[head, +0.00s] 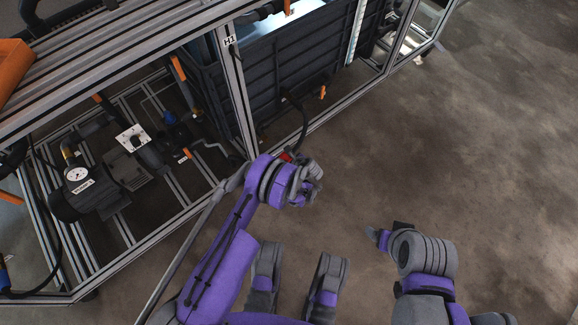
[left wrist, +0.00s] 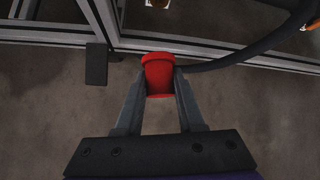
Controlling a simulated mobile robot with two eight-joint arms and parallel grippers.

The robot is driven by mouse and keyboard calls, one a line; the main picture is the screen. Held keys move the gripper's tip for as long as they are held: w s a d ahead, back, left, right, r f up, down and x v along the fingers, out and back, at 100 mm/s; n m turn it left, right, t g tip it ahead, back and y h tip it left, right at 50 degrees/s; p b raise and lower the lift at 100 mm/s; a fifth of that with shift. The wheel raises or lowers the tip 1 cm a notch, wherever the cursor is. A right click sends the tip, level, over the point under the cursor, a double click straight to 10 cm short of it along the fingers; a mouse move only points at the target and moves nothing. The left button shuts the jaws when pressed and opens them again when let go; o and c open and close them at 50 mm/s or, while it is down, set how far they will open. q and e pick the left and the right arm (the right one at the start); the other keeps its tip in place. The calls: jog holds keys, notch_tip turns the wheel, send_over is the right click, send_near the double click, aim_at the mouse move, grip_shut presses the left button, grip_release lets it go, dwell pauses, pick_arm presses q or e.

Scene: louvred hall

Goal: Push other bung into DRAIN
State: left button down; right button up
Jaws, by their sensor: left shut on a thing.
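A red bung (left wrist: 159,76) sits between the two fingers of my left gripper (left wrist: 161,84) in the left wrist view. The fingers are shut on its sides. In the head view only a small red patch of the bung (head: 287,156) shows beyond my left wrist, by the frame's lower rail. A black hose (left wrist: 235,60) runs up to the bung's right side; I cannot tell whether its end touches the bung. No label reading DRAIN is legible. My right gripper (head: 384,238) is over bare floor at right, mostly hidden by its wrist.
An aluminium frame (head: 241,95) holds a dark ribbed tank (head: 300,75) and, at left, a pump with a gauge (head: 77,174). The black hose (head: 303,125) hangs from the tank. Frame rails lie close beyond my left gripper. The floor (head: 460,150) at right is clear.

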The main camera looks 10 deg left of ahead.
pick_arm(q)
jog(key=w+a+f+m+b, duration=0.1)
jog(key=w+a+f, duration=0.2)
jog(key=w+a, duration=0.2)
jog(key=shift+a+f+t, duration=0.25)
jog(key=shift+a+t, duration=0.15)
jog(key=shift+a, duration=0.45)
dwell(0.8)
jog(key=shift+w+a, duration=0.8)
jog(key=shift+a, duration=0.25)
jog(key=shift+c, duration=2.2)
grip_release()
